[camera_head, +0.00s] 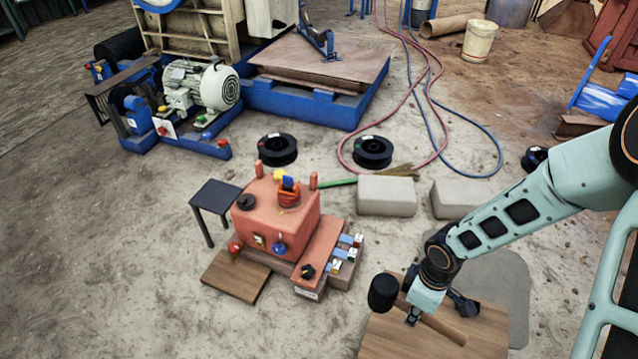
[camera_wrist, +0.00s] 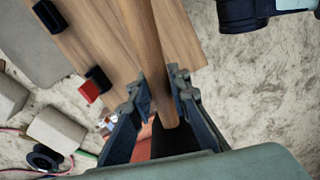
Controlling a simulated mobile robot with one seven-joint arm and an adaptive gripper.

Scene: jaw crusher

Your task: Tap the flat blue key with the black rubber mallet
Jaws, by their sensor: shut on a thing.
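The black rubber mallet has a dark head (camera_head: 383,293) and a wooden handle (camera_head: 445,329). My gripper (camera_head: 436,308) is shut on the handle, above a wooden board. In the wrist view the handle (camera_wrist: 164,60) runs between the two fingers (camera_wrist: 159,84), and the dark head (camera_wrist: 178,142) shows below them. An orange-red box (camera_head: 290,228) stands left of the mallet, apart from it. Its low right step carries small flat blue pieces (camera_head: 346,239); a blue piece (camera_head: 288,184) also sits on its top. I cannot tell which is the flat blue key.
The wooden board (camera_head: 385,345) lies under my gripper. Near the box are a dark small table (camera_head: 215,196), a black knob (camera_head: 307,271), a red knob (camera_head: 235,248) and concrete blocks (camera_head: 387,196). Black spools (camera_head: 277,149) and hoses lie behind. Bare floor is left of the box.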

